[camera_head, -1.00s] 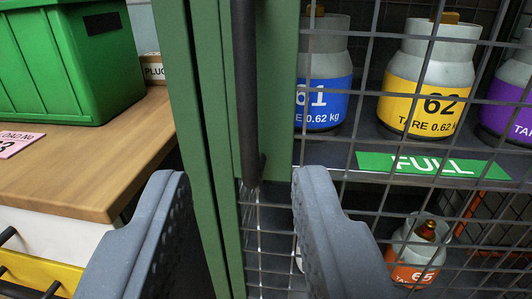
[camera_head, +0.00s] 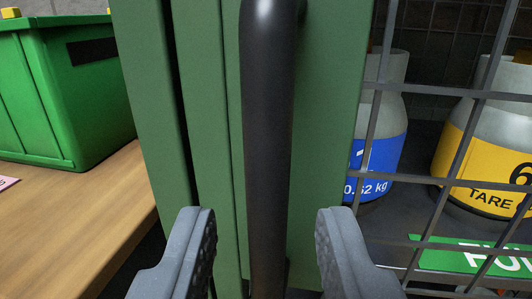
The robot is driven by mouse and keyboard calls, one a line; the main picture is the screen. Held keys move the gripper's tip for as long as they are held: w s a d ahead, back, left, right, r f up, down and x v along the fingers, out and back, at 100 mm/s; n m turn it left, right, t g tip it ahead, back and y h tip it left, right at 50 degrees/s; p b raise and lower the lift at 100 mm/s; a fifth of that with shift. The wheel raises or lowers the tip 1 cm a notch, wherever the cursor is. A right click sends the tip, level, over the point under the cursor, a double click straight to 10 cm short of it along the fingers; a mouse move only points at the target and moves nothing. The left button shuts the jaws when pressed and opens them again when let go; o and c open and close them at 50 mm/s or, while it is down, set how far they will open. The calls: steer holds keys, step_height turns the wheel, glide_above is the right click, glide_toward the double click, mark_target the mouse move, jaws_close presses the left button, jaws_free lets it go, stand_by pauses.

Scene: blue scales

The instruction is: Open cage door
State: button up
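The cage door has a green frame (camera_head: 330,110) with a grey wire mesh (camera_head: 421,185) on its right side. A black vertical bar handle (camera_head: 267,150) stands on the green frame and runs down the middle of the view. My gripper (camera_head: 265,235) is open, with one grey finger left of the handle and one right of it. The handle shows between the fingers, with a gap on each side. Neither finger visibly touches it. The handle's lower end is hidden at the bottom of the view.
Behind the mesh, a blue-banded cylinder (camera_head: 380,145) and a yellow-banded cylinder (camera_head: 478,150) stand on a shelf with a green label (camera_head: 470,258). At left, a green crate (camera_head: 70,95) sits on a wooden table (camera_head: 75,225) beside the cage.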

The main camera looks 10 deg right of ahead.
mark_target(268, 222)
steer(key=shift+w+d, duration=0.15)
steer(key=shift+w, duration=0.75)
steer(key=shift+w+d, duration=0.1)
steer(key=shift+w, duration=0.75)
